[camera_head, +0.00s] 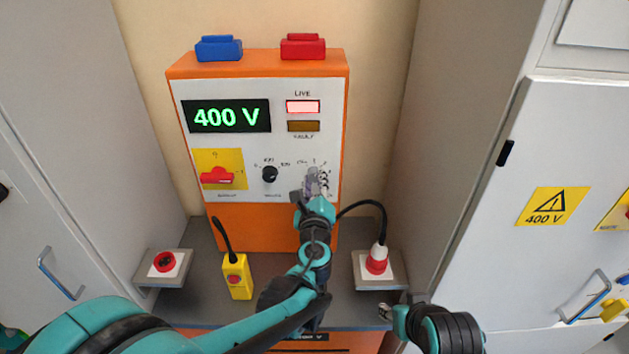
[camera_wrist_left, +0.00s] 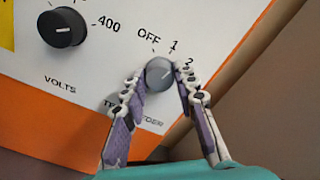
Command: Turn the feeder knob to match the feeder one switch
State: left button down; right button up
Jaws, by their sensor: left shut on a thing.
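The feeder knob (camera_wrist_left: 159,74) is a round grey knob on the white panel, with OFF, 1 and 2 marked around it in the left wrist view. My left gripper (camera_wrist_left: 161,80) has its two purple-padded fingers on either side of the knob and is shut on it. In the head view my left gripper (camera_head: 315,181) hides most of the knob. I cannot tell for certain which mark the knob points to. The label below it is partly covered by a finger. My right gripper (camera_head: 386,312) is low at the right, away from the panel; its fingers are too small to judge.
The orange cabinet (camera_head: 258,66) carries a 400 V display (camera_head: 227,117), a lit LIVE lamp (camera_head: 303,107), a black volts knob (camera_head: 270,174) and a red switch handle (camera_head: 218,175). Grey cabinets flank both sides.

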pick_arm(q)
jog(key=shift+n, duration=1.3)
jog(key=c, duration=1.2)
grip_release()
jog(key=s, duration=1.2)
